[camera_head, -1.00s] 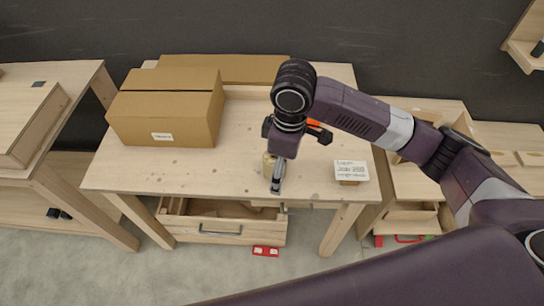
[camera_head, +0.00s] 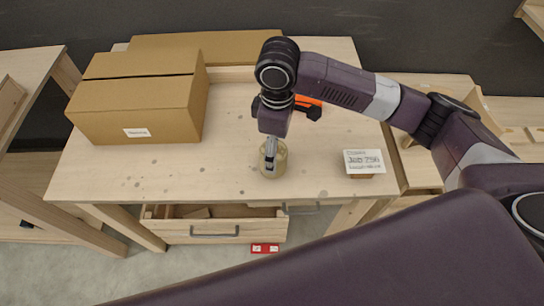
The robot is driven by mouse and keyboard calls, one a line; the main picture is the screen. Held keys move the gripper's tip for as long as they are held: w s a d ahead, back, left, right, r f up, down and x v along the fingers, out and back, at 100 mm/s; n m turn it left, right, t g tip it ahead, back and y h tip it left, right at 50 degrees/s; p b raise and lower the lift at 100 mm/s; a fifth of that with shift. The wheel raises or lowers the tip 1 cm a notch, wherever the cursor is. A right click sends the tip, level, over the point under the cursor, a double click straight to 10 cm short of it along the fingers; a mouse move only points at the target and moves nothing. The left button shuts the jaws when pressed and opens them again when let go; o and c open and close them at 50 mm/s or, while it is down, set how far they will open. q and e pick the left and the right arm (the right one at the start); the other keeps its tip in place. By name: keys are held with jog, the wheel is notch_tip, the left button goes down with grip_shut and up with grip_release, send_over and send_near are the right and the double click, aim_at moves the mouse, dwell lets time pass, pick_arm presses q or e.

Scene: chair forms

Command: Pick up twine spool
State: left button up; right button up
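A tan, round twine spool (camera_head: 280,163) stands on the wooden table near its front edge, in the middle of the head view. My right gripper (camera_head: 270,160) points down from the purple arm that comes in from the right. Its narrow grey fingers are at the spool's top and hide part of it. I cannot tell whether they touch it or how far apart they are. My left gripper is not in view.
Cardboard boxes (camera_head: 135,105) stand on the left and back of the wooden table (camera_head: 225,120). A lettered card (camera_head: 364,161) stands at the right front. A drawer (camera_head: 212,229) hangs partly open below, with a red item (camera_head: 265,248) on the floor. The tabletop around the spool is clear.

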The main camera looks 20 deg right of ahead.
notch_tip(320, 180, down, 6)
jog(key=shift+s+a+f+p, duration=0.1)
jog(key=shift+a+p, duration=0.05)
jog(key=shift+p, duration=0.3)
jog(key=c, duration=1.4)
jog(key=shift+o, duration=0.2)
notch_tip(320, 180, up, 20)
